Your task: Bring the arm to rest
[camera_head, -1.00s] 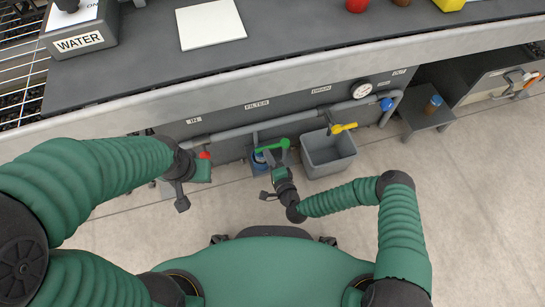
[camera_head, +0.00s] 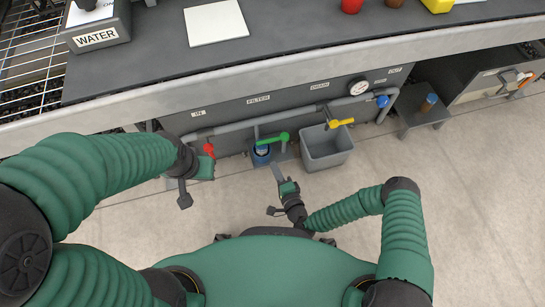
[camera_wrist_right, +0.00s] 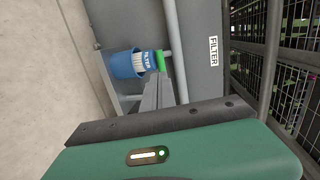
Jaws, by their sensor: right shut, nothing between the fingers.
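My right gripper (camera_head: 278,172) is shut and empty. It is in front of the pipe panel, just below and apart from the blue filter housing (camera_head: 261,155) and its green valve handle (camera_head: 273,139). In the right wrist view the shut fingers (camera_wrist_right: 158,92) point toward the blue filter housing (camera_wrist_right: 124,64). My left gripper (camera_head: 194,185) hangs at the left, below the red valve handle (camera_head: 209,150); its fingers are too unclear to read.
A grey bin (camera_head: 325,148) stands under the yellow valve handle (camera_head: 341,122). A low stool (camera_head: 424,117) is to the right. The bench edge (camera_head: 240,93) runs above the panel. The floor (camera_head: 480,220) at the right is clear.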

